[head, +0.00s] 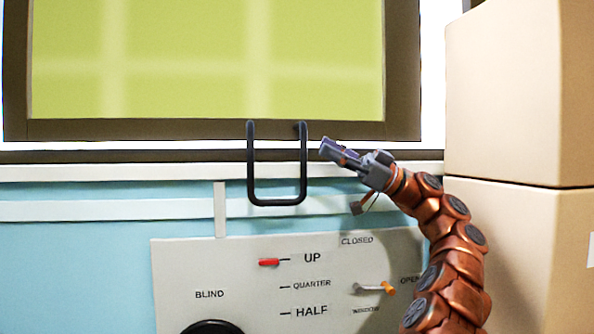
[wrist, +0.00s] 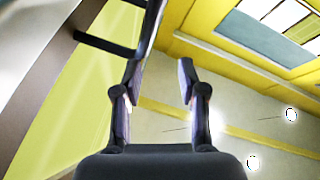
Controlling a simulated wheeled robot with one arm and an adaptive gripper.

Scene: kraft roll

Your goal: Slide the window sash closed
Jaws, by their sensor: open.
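The window sash (head: 75,130) has a brown frame around a yellow-green pane, at the top left of the head view. A white strip shows below its bottom edge. A black U-shaped handle (head: 277,202) hangs from the lower rail; part of it shows at the upper left of the wrist view (wrist: 105,45). My gripper (head: 324,149) is just right of the handle's right leg, pointing left toward it. In the wrist view its two fingers (wrist: 160,80) are apart with nothing held between them. The handle bar overlaps the left fingertip there; I cannot tell if they touch.
A pale panel (head: 240,265) below has a red lever (head: 269,262) at UP, a dark knob (head: 212,327) and an orange-tipped lever (head: 388,288) near OPEN. Stacked cardboard boxes (head: 515,90) stand close to my arm on the right. The blue wall at left is clear.

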